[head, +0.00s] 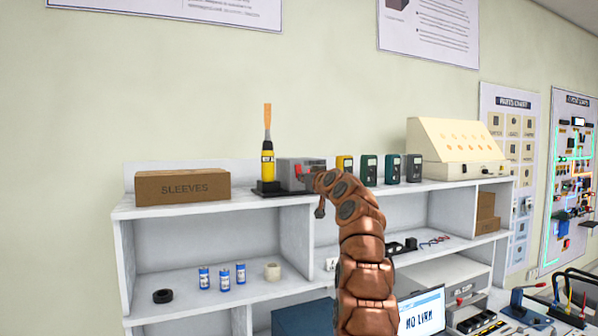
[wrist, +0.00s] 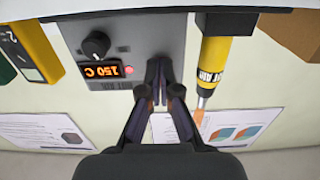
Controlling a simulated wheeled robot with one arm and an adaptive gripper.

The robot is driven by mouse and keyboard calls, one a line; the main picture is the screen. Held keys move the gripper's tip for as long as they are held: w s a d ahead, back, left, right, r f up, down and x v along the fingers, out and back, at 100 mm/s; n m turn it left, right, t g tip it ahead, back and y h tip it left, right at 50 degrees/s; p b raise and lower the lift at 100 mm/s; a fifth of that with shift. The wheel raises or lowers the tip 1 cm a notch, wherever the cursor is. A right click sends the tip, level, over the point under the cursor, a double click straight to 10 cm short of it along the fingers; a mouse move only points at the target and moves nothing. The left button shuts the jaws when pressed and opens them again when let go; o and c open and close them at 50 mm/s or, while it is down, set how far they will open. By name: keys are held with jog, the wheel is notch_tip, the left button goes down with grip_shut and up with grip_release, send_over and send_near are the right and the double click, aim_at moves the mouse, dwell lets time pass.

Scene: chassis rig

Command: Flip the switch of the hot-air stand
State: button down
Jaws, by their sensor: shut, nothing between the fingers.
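The hot-air stand is a grey box (head: 293,174) on the top shelf, with a yellow hot-air tool (head: 267,165) upright in a dark holder at its left. The wrist view shows the stand upside down. Its grey front panel (wrist: 150,30) has a black knob (wrist: 96,45), an orange display (wrist: 102,71) reading 150 C and a small red light (wrist: 129,70). My gripper (wrist: 160,68) is shut and empty, its fingertips in front of the panel beside the yellow tool (wrist: 215,55). I cannot tell whether they touch. No switch is clearly visible; the fingers cover part of the panel.
A brown SLEEVES box (head: 183,187) stands left on the same shelf. Several small meters (head: 368,170) and a cream sloped console (head: 455,150) stand to the right. Blue cans (head: 223,278) stand on the lower shelf. The wall above is clear except for posters.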

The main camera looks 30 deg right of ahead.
jog(key=shift+w+r+p, duration=0.1)
jog(key=shift+w+p, duration=0.55)
jog(key=shift+p, duration=0.15)
dwell(0.4)
jog(key=s+b, duration=0.8)
jog(key=shift+a+b, duration=0.3)
jog(key=shift+b, duration=0.1)
dwell(0.4)
